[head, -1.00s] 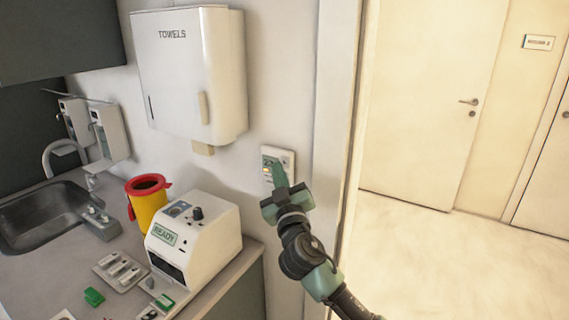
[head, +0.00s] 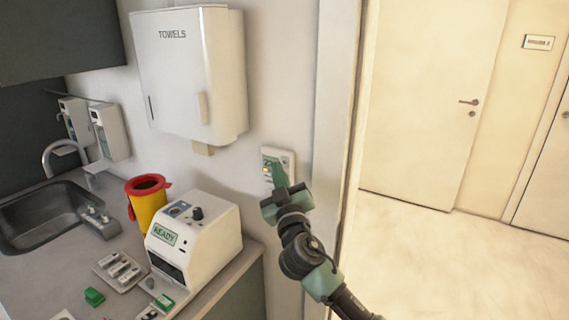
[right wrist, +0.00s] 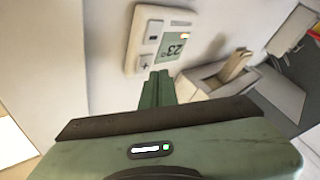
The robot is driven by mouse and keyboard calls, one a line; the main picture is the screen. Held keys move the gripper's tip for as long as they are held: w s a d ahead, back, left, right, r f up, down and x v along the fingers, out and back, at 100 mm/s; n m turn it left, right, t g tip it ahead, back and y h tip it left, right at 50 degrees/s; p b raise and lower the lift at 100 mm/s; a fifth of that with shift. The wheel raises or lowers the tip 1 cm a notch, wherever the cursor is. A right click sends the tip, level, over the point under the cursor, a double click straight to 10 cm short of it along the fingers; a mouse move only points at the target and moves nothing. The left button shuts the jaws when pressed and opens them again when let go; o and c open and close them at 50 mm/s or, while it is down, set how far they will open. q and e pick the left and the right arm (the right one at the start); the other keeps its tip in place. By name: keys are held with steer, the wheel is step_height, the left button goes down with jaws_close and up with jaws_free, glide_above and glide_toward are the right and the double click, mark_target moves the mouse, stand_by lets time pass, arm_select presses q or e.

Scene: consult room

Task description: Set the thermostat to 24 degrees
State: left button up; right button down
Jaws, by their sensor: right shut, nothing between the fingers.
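The thermostat (head: 286,157) is a small white wall unit beside the door frame. It also shows in the right wrist view (right wrist: 140,42), where its green display (right wrist: 172,48) reads 23° and a minus button and a plus button (right wrist: 146,62) sit next to the display. My right gripper (head: 278,172) is shut and empty, its fingers pointing at the thermostat. In the right wrist view its fingertips (right wrist: 158,76) are just below the plus button; I cannot tell whether they touch the unit. They hide part of the thermostat in the head view. My left gripper is not in view.
A towel dispenser (head: 185,75) hangs on the wall to the upper left. Below it, a white device reading READY (head: 215,235) and a yellow bin with a red lid (head: 150,205) stand on the counter. The door frame is close on the right.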

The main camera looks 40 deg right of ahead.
steer(key=shift+d, duration=0.15)
steer(key=shift+w+d, duration=0.2)
steer(key=shift+d, duration=0.1)
steer(key=shift+w+d+b, duration=0.1)
steer(key=shift+d+b, duration=0.15)
steer(key=shift+b, duration=0.05)
stand_by(0.6)
steer(key=shift+a, duration=0.15)
steer(key=shift+s+a, duration=0.3)
steer(key=shift+a, duration=0.2)
stand_by(0.3)
steer(key=a, duration=0.1)
steer(key=s+a, duration=0.1)
steer(key=a, duration=0.1)
steer(key=s+a, duration=0.1)
steer(key=shift+a, duration=0.3)
stand_by(0.8)
